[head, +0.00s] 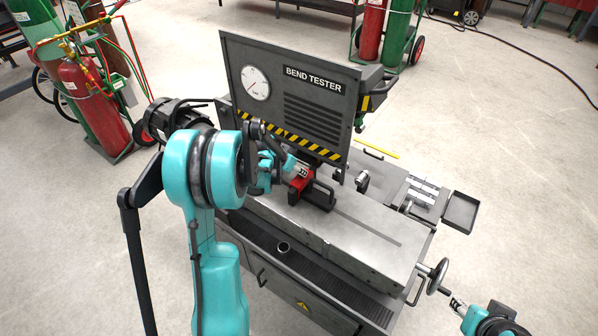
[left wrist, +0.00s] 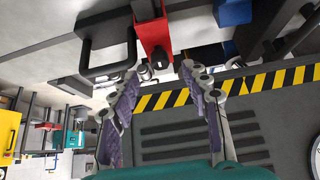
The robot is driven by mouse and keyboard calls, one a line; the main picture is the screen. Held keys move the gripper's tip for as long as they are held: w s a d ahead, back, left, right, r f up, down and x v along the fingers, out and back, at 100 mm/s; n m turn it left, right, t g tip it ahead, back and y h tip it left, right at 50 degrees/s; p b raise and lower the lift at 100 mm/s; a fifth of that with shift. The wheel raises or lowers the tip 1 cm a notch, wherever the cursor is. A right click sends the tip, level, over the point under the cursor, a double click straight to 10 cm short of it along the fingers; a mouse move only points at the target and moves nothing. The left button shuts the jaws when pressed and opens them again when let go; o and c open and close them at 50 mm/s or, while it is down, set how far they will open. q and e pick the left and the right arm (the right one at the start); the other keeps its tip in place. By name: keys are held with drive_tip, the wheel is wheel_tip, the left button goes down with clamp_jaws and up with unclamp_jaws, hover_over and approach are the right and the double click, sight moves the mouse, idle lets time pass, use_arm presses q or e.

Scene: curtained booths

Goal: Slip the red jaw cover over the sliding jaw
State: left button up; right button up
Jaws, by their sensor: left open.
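The red jaw cover (head: 300,183) sits at the dark sliding jaw (head: 322,194) on the grey bed of the bend tester, below its striped panel. In the left wrist view the red cover (left wrist: 153,36) is upright in the picture, beside the jaw's dark handle loop (left wrist: 106,42). How fully it encloses the jaw is hidden. My left gripper (head: 293,169) is at the cover. In the left wrist view its fingers (left wrist: 160,76) are spread, with the cover's end just beyond their tips and nothing clearly gripped. My right gripper (head: 458,305) is low at the right, away from the jaw.
The bend tester's upright panel (head: 300,95) stands close behind the left gripper. A handwheel (head: 432,277) is at the bed's right end. A side tray (head: 461,212) and metal pieces (head: 423,191) lie beyond. The bed right of the jaw is clear.

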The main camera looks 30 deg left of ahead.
use_arm(q)
drive_tip(key=v, duration=0.6)
drive_tip(key=shift+s+r, duration=0.25)
drive_tip(key=shift+r, duration=0.05)
